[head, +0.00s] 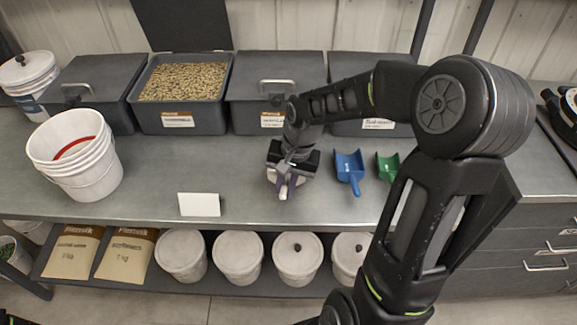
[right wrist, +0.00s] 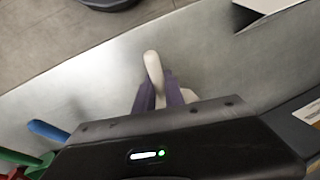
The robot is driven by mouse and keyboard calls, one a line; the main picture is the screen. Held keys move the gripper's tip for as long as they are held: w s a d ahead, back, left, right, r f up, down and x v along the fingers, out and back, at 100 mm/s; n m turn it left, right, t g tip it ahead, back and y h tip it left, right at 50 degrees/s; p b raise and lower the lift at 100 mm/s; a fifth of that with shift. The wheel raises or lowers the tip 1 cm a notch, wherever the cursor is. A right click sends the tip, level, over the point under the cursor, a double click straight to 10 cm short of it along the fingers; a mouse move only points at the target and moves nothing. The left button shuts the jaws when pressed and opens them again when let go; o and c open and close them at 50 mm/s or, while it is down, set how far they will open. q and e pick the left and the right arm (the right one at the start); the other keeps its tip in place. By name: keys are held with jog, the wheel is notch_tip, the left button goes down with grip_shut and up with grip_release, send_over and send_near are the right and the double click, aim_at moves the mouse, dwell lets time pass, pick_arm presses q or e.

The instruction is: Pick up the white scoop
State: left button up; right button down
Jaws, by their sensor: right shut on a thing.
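The white scoop (head: 284,191) is at my right gripper (head: 286,179) in the head view, with its pale handle pointing toward the front of the bench. The right wrist view also shows the white handle (right wrist: 153,68) between the two purple-grey fingers (right wrist: 157,95). The right gripper is shut on the scoop. The scoop's bowl is hidden under the gripper, and I cannot tell whether it touches the bench. My left gripper is not in view.
A blue scoop (head: 348,168) and a green scoop (head: 387,166) lie to the right. A white card (head: 199,204) and stacked white buckets (head: 72,160) stand left. Dark bins, one open with pellets (head: 183,82), line the back. The bench's front middle is clear.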

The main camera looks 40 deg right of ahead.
jog(key=shift+r, duration=0.1)
dwell(0.5)
notch_tip(320, 180, up, 18)
jog(key=b, duration=0.1)
dwell(0.4)
dwell(0.4)
jog(key=c, duration=2)
grip_release()
grip_shut()
